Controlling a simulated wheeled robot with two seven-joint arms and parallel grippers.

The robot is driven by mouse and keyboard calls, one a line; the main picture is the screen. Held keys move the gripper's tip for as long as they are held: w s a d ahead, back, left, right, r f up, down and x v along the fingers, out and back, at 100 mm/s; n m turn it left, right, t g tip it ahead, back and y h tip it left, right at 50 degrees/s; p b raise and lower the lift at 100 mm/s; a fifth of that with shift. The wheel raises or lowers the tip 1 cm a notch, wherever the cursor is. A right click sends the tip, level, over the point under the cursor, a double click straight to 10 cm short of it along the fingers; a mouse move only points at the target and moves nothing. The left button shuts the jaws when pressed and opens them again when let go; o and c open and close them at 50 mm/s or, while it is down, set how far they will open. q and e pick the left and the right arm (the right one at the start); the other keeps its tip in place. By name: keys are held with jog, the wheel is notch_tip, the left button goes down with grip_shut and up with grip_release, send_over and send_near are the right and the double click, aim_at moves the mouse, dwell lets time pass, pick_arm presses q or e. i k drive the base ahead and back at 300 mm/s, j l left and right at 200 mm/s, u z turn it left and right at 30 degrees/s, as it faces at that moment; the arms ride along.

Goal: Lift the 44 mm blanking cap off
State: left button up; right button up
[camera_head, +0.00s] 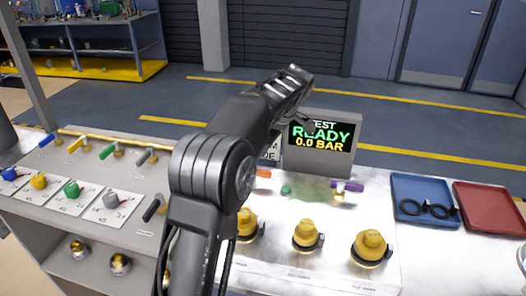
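Three yellow caps of rising size stand in a row on the white bench top, each with a dark clamp-like ring at its base: a left one (247,222) partly behind my arm, a middle one (306,234), and the largest at the right (371,246). The printed labels in front of them are too small to read, so I cannot tell which is 44 mm. One dark arm of mine rises from the bottom, left of centre, and bends up to the right over the bench. I make out no gripper fingers on it. My other arm does not show.
A display (320,137) reads READY, 0.0 BAR. A blue tray (397,184) holds black rings; a red tray (492,205) looks empty. Coloured-handled valves and cards with coloured knobs (72,191) are at the left. Brass fittings (120,263) sit on a lower shelf.

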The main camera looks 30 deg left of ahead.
aim_at(248, 219)
jog(key=k, duration=1.5)
